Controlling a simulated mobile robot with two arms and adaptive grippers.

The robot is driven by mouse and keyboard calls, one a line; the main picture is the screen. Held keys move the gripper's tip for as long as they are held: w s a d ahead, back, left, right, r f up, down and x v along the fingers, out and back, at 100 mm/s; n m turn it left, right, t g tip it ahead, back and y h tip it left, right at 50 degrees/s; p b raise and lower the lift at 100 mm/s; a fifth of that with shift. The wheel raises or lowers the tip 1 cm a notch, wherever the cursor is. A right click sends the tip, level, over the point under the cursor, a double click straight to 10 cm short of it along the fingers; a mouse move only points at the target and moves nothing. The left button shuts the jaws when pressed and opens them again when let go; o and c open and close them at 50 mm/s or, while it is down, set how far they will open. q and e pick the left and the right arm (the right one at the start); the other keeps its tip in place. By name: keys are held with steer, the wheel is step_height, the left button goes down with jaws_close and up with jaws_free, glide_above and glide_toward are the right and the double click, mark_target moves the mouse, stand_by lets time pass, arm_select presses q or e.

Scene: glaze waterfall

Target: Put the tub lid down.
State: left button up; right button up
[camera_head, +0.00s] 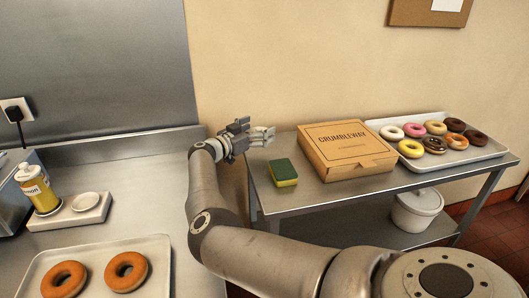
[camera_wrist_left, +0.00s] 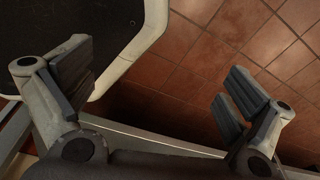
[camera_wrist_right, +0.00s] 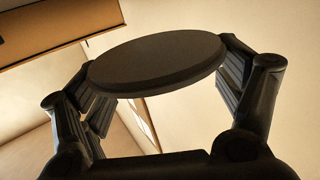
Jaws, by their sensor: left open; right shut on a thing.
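My right gripper (camera_head: 246,132) is shut on the tub lid (camera_wrist_right: 158,62), a round disc that looks dark in the right wrist view. In the head view the lid (camera_head: 263,133) shows as a small pale shape at the fingers, partly hidden by them. It is held in the air near the wall, by the far left corner of the steel table (camera_head: 313,194). My left gripper (camera_wrist_left: 158,85) is open and empty above the tiled floor; it is outside the head view. A white tub (camera_head: 416,212) stands on the table's lower shelf.
The steel table carries a green and yellow sponge (camera_head: 284,172), a closed cardboard box (camera_head: 347,150) and a tray (camera_head: 494,150) of glazed doughnuts. The left counter (camera_head: 140,205) holds a yellow bottle (camera_head: 40,190) and a tray (camera_head: 160,262) with two doughnuts.

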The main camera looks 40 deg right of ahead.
mark_target(264, 150)
steer(key=shift+d+f+b, duration=0.35)
steer(key=shift+d+f, duration=0.1)
steer(key=shift+f, duration=0.3)
steer(key=shift+d+f, duration=0.15)
steer(key=shift+d, duration=0.05)
steer(key=shift+d+f+b, duration=0.15)
steer(key=shift+d+b, duration=0.05)
steer(key=shift+b, duration=0.15)
steer(key=shift+s+d+f, duration=0.1)
steer(key=shift+f, duration=0.05)
steer(key=f+b, duration=0.2)
steer(key=b, duration=0.1)
steer(key=f+b, duration=0.1)
steer(key=shift+d+f, duration=0.25)
steer(key=shift+d, duration=0.05)
steer(key=shift+f+b, duration=0.1)
steer(key=shift+b, duration=0.2)
arm_select(q)
step_height(264, 150, down, 7)
steer(key=s, duration=0.1)
steer(key=shift+s, duration=0.25)
